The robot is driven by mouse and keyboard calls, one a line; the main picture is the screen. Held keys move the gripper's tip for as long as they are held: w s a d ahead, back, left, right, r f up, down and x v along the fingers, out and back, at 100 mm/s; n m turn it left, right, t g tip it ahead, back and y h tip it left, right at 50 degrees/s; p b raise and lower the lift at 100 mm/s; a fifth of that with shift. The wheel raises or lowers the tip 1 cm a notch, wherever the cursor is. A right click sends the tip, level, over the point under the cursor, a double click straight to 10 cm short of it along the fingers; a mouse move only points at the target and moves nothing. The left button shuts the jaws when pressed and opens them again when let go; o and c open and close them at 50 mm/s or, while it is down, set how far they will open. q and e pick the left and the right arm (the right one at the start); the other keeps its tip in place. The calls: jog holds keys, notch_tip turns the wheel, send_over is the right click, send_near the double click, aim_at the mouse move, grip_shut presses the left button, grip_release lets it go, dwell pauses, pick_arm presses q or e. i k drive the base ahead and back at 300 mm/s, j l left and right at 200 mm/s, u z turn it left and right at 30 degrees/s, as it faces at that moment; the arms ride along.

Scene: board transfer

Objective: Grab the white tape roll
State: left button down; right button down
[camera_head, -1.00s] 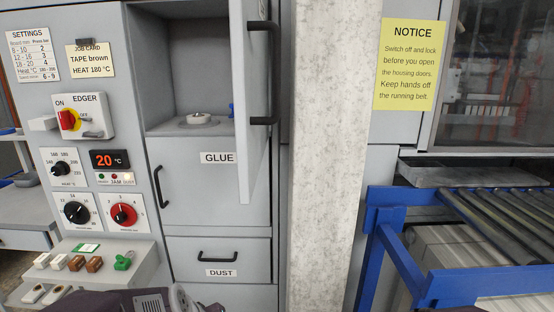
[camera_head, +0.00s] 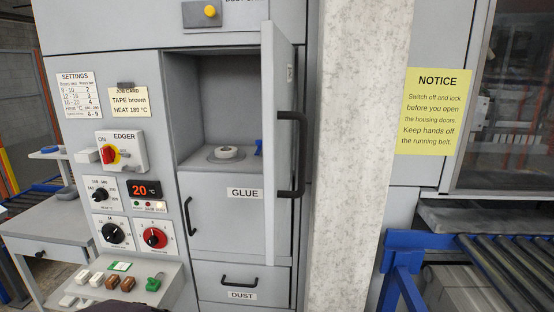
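The compartment door (camera_head: 281,150) stands open at the right and partly covers that side of the opening. Neither of my grippers shows in the head view. Only a dark piece of my own body shows at the bottom edge.
The door's black handle (camera_head: 292,152) sticks out. A control ledge (camera_head: 135,295) with several switches juts out at lower left. A concrete pillar (camera_head: 348,160) and blue-framed roller conveyor (camera_head: 408,240) stand right.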

aim_at(233, 151)
jog(key=j+u, duration=0.15)
jog(key=u, duration=0.35)
jog(key=i+j+u, duration=0.1)
jog(key=u, duration=0.4)
jog(key=i+u, duration=0.1)
jog(key=u, duration=0.35)
jog(key=i+j+u, duration=0.1)
jog(key=i, duration=0.3)
jog(key=i+j+u, duration=0.15)
jog(key=i, duration=0.25)
jog(key=j, duration=0.1)
